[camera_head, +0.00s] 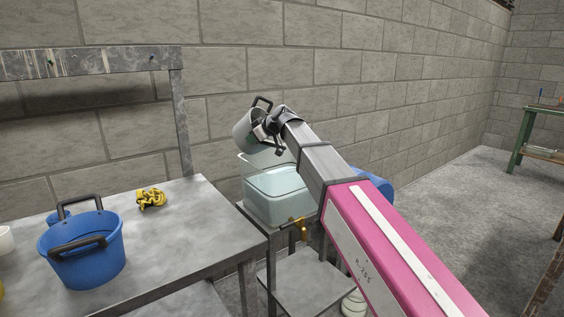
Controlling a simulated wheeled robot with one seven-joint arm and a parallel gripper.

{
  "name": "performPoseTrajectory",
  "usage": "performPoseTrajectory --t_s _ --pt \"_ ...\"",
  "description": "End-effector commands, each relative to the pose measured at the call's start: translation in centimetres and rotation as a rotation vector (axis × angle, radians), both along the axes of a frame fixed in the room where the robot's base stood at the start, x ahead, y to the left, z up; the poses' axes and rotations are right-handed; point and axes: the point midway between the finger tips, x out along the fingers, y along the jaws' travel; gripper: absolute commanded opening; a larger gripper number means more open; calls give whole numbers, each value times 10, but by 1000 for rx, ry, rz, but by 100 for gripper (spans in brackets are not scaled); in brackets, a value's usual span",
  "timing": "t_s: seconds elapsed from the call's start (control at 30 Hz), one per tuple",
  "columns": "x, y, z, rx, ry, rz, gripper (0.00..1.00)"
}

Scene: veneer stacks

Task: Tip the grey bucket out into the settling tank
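The grey bucket (245,131) is up in the air above the settling tank, tilted with its mouth toward the lower right. My gripper (270,128) is at the bucket's right side, by its dark handle. The fingers seem to be on the bucket's handle or rim, but the arm's end hides the exact contact. The settling tank (277,194) is a clear, pale tank holding bluish-green liquid, with a brass tap (298,226) low on its front. It stands on a metal stand. Whether anything is flowing from the bucket is too small to tell.
A grey metal table (180,222) at left carries a blue bucket (85,262) with dark handles and a yellow crumpled item (151,199). A blue container (374,187) shows behind my arm. A block wall stands close behind the tank. Floor is open at right, before a green bench (540,127).

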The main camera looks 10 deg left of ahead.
Motion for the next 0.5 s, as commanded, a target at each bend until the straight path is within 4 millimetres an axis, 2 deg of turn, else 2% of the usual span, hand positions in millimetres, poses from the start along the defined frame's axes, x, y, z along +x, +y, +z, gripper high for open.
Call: performPoseTrajectory --t_s 0.5 --pt "0 -3 -2 64 -12 -1 0"
